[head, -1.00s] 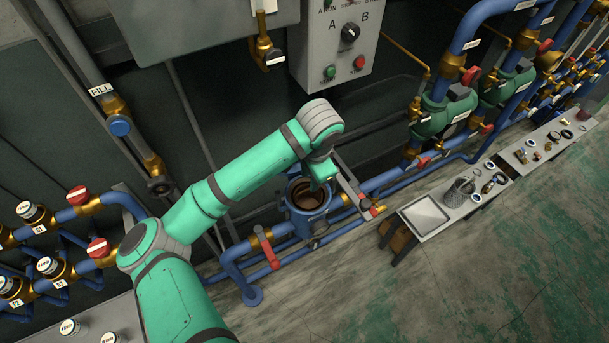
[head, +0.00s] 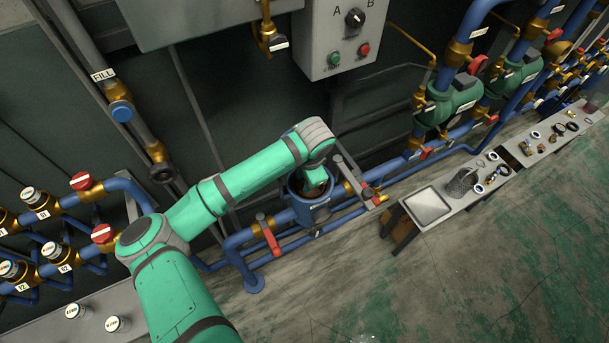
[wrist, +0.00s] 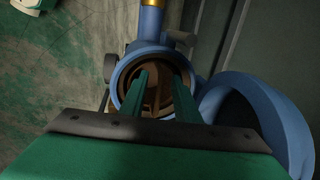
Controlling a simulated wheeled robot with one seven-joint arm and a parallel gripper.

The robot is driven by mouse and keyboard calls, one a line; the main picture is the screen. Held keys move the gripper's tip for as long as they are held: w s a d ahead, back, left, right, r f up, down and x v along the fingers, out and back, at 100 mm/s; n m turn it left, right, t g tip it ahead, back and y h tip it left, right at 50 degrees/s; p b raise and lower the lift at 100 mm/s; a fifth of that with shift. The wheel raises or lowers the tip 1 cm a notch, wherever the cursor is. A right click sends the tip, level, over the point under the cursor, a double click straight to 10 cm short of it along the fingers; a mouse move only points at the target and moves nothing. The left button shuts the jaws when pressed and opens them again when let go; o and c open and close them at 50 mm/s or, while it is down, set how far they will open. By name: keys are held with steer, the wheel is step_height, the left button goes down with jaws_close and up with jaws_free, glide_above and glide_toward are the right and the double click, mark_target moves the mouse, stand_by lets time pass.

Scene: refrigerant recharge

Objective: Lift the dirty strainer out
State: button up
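The blue strainer housing (head: 313,214) stands open at its top in the head view, on the blue pipe line. The dirty strainer (head: 313,192) is a brown thing inside it, mostly hidden by my arm. In the wrist view the housing's rim (wrist: 119,82) surrounds the brown strainer (wrist: 158,92). My gripper (wrist: 160,80) has its two green fingers reaching over the opening, pointing down into it. The fingers are apart, with brown showing between them. Whether either finger touches the strainer cannot be told. In the head view the fingertips are hidden.
A red-handled valve (head: 268,234) sits left of the housing, and a grey bar (head: 356,180) stands close on its right. A bench with a pale tray (head: 427,206), a grey mesh cylinder (head: 463,183) and small parts is at the right. The floor in front is clear.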

steer(key=shift+f, duration=0.15)
jaws_close()
steer(key=shift+r, duration=2.35)
steer(key=shift+r, duration=2.15)
